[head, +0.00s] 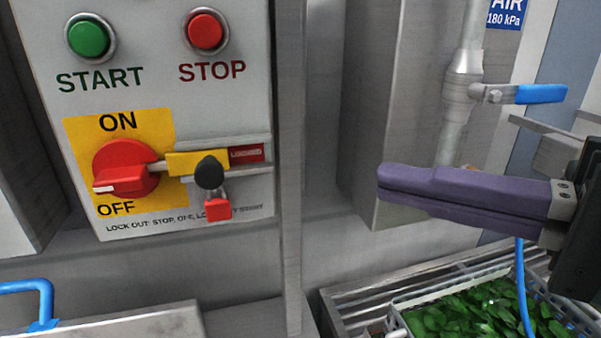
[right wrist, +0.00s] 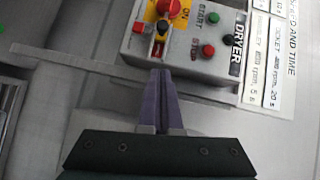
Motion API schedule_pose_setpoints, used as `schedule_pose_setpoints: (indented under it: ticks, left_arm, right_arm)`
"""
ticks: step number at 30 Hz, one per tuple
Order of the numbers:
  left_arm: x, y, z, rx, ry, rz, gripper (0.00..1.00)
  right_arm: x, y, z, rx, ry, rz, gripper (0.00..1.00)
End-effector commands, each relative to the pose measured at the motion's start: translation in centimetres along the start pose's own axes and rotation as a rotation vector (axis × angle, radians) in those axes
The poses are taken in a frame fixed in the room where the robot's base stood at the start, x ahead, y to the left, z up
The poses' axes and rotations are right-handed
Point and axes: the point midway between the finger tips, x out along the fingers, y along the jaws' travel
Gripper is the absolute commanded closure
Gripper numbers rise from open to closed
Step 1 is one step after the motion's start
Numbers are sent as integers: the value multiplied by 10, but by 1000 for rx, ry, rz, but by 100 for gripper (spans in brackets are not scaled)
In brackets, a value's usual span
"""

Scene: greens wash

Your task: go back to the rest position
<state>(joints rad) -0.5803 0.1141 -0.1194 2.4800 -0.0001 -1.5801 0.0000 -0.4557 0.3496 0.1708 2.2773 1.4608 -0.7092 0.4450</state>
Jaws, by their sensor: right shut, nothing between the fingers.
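My right gripper (head: 380,182) comes in from the right in the head view. Its purple fingers are pressed together with nothing between them, and they point left toward the control panel (head: 262,215). In the right wrist view the shut fingers (right wrist: 160,75) point up at the panel's lower edge, apparently short of it. The panel carries a red rotary switch (head: 125,168) on a yellow plate, a green START button (head: 88,38) and a red STOP button (head: 206,31). A red padlock (head: 217,208) hangs beside the switch. My left gripper does not show.
A crate (head: 428,294) of green leaves stands below my right gripper, with a blue hose (head: 521,285) in front. A pipe with a blue valve handle (head: 540,94) runs at the upper right. A metal lid (head: 150,325) with a blue handle (head: 45,300) is at lower left.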

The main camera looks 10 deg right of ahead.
Motion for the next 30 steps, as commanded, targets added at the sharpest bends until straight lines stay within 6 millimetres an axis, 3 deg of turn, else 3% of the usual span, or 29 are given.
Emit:
schedule_pose_setpoints:
  ticks: [17,20,23,27,30]
  left_arm:
    - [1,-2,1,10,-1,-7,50]
    - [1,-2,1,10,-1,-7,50]
    - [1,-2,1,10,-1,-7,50]
    - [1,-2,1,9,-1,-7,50]
    - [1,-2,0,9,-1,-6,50]
  right_arm:
    - [-2,6,7,-39,-19,30,100]
    - [-1,28,27,-160,-77,130,100]
    - [-5,66,54,-358,-179,306,100]
    - [-30,122,76,-635,-332,602,100]
    - [-55,149,79,-771,-420,796,100]
